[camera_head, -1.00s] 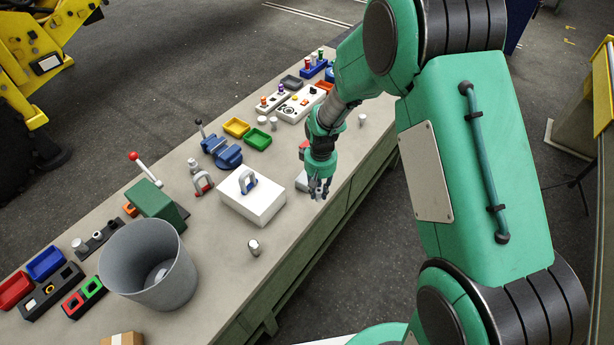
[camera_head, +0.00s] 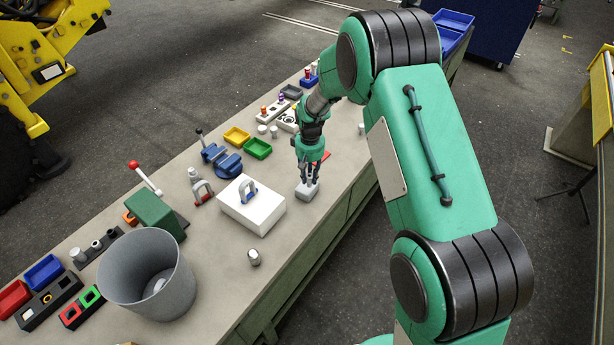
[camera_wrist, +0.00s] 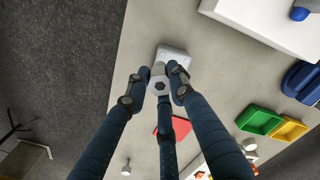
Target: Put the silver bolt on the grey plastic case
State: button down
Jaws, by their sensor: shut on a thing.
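My gripper (camera_head: 309,178) points down over the grey plastic case (camera_head: 307,192), a small light grey block on the bench near its right edge. In the wrist view its fingers close around the silver bolt (camera_wrist: 160,85), whose round head with a dark hex socket faces the camera. The grey case (camera_wrist: 173,53) shows just beyond the bolt in that view. The bolt's lower end is hidden, so I cannot tell whether it touches the case. In the head view the fingers hide most of the bolt.
A white box (camera_head: 250,207) with a blue-and-grey clamp stands left of the case. A red part (camera_wrist: 168,126) lies behind the gripper. Another silver cylinder (camera_head: 254,257) stands nearer the front. A large grey bin (camera_head: 140,285) is at the lower left. The bench around the case is mostly clear.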

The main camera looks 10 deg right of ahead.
aim_at(307, 176)
jog(key=shift+w+a+f, duration=0.1)
jog(key=shift+w+a, duration=0.1)
jog(key=shift+w, duration=1.7)
jog(key=shift+f, duration=0.15)
jog(key=shift+f, duration=1.65)
jog(key=shift+f, duration=0.15)
jog(key=c, duration=1.5)
grip_release()
notch_tip(307, 176, up, 12)
jog(key=shift+r, duration=0.2)
